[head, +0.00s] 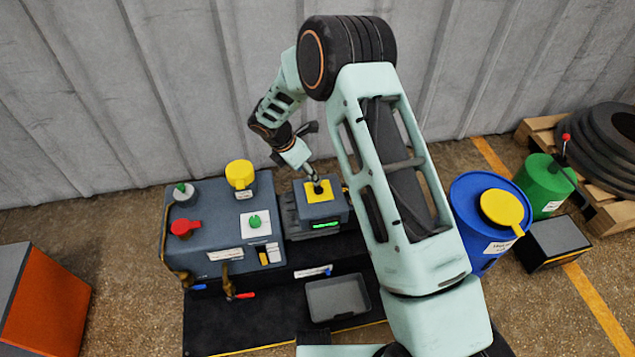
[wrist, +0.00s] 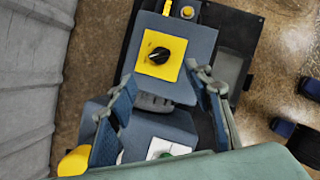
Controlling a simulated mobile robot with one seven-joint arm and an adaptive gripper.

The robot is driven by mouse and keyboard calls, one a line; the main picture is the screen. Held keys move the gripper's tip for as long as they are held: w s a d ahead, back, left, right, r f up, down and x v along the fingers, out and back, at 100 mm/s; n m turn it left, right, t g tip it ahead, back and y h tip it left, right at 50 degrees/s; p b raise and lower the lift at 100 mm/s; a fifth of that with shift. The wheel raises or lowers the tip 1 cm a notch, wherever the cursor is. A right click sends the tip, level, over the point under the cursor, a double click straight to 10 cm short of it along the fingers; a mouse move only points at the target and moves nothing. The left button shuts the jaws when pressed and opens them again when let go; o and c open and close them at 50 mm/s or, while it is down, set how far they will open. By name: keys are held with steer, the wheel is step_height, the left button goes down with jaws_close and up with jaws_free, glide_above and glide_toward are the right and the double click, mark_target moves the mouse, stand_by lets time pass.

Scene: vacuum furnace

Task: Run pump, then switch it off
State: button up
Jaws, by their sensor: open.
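A black rotary knob (head: 318,188) sits on a yellow plate (head: 327,194) on top of a small grey unit (head: 318,212) with a lit green display (head: 325,224). In the wrist view the black knob (wrist: 159,55) and yellow plate (wrist: 148,68) are in plain sight, beyond the fingertips. My gripper (head: 312,175) is above the unit in the head view, close to the knob. In the wrist view my gripper (wrist: 165,82) is open, with one finger on each side and nothing between them. The knob's exact setting is too small to tell.
A larger grey cabinet (head: 200,254) at left carries a red handle (head: 185,228), a yellow cap (head: 240,174) and a green knob (head: 255,221). An empty tray (head: 338,298) lies in front. A blue drum (head: 468,211) and green canister (head: 541,186) stand right. A corrugated wall is behind.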

mark_target(318, 187)
steer(key=b+x, duration=0.2)
steer(key=x, duration=0.7)
steer(key=shift+w+d+f, duration=0.1)
steer(key=shift+w+f, duration=0.1)
steer(key=shift+f, duration=0.1)
steer(key=c, duration=1.1)
steer(key=shift+c, duration=0.2)
